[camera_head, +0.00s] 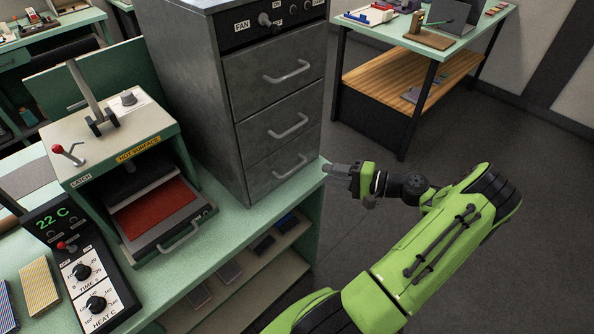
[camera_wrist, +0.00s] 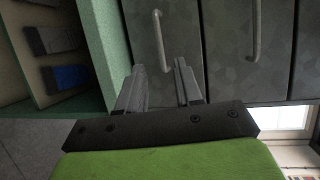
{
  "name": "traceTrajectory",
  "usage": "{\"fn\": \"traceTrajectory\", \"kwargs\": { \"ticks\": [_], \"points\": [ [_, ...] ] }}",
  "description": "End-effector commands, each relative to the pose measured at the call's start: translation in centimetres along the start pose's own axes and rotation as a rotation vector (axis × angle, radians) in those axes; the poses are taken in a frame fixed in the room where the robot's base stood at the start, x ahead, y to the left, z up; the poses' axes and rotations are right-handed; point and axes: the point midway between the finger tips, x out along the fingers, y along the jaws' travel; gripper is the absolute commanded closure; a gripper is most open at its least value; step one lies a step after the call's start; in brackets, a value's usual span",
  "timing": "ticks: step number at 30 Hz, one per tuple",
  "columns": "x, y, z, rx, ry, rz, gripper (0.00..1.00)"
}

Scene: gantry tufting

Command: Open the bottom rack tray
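A dark grey metal cabinet (camera_head: 190,90) stands on the green bench with a stack of three drawer trays. The bottom rack tray (camera_head: 262,184) is closed and has a pale bar handle (camera_head: 290,167). In the wrist view, turned sideways, this bottom tray handle (camera_wrist: 159,35) shows just beyond my fingertips. My gripper (camera_head: 332,173) is at the right of the bottom tray's front. Its two fingers (camera_wrist: 160,72) are apart with nothing held between them. The handle's near end lines up with the gap; I cannot tell whether it is touched.
The middle tray handle (camera_head: 288,127) is above, and shows at the right in the wrist view (camera_wrist: 256,30). The green bench edge (camera_head: 250,225) is below my gripper. A press with a red plate (camera_head: 155,211) stands left of the cabinet. The floor (camera_head: 480,130) at right is clear.

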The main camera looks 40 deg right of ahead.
Motion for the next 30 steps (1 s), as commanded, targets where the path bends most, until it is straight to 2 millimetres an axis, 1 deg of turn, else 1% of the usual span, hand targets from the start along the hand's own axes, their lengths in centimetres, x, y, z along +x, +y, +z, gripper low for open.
{"fn": "traceTrajectory", "kwargs": {
  "ticks": [1,6,9,12,16,22,23,24,29,30],
  "points": [
    [1.4,0.0,0.1,0.0,-0.006,0.0,0.65],
    [5.6,0.0,0.1,-0.001,-0.006,0.0,0.65],
    [7.7,0.0,0.1,0.0,-0.004,0.001,0.65],
    [9.1,0.0,0.1,0.0,-0.003,0.001,0.65],
    [9.8,0.0,0.0,-0.001,0.0,0.002,0.65],
    [9.8,0.0,0.0,-0.001,0.0,0.002,0.65],
    [9.8,0.0,0.0,-0.001,0.0,0.002,0.68],
    [9.8,0.0,0.0,-0.001,0.0,0.002,0.74],
    [9.8,0.0,0.0,0.0,0.0,0.002,0.99],
    [9.8,0.0,0.0,0.0,0.0,0.002,1.0]
  ]
}}
